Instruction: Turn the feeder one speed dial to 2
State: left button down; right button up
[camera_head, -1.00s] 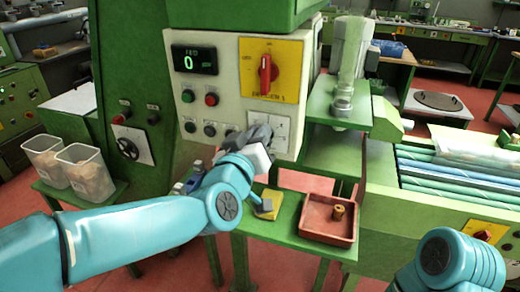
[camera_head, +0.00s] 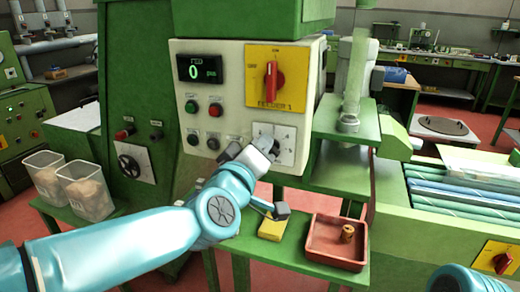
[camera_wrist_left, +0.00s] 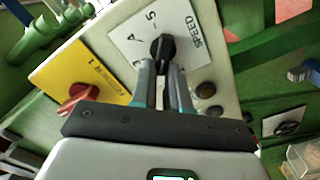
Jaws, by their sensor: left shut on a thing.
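The speed dial is a black knob (camera_wrist_left: 163,46) on a white plate marked SPEED, with 3, 4 and 5 readable in the left wrist view. Its plate (camera_head: 287,153) sits low on the feeder panel in the head view. My left gripper (camera_wrist_left: 163,68) is shut on the knob, with one finger on each side. In the head view the left gripper (camera_head: 265,147) partly covers the dial, and I cannot tell which number it points to. The display (camera_head: 198,68) above shows 0. My right gripper is out of view; only part of its arm shows at bottom right.
The red main switch (camera_head: 273,80) is upright on the yellow FEEDER 1 plate above the dial. Green and red buttons (camera_head: 215,109) are to the left.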

pick_arm(q)
jog(key=c, duration=1.1)
grip_release()
jog(key=v, duration=1.6)
jog(key=shift+s+p, duration=0.15)
jog(key=shift+p, duration=0.15)
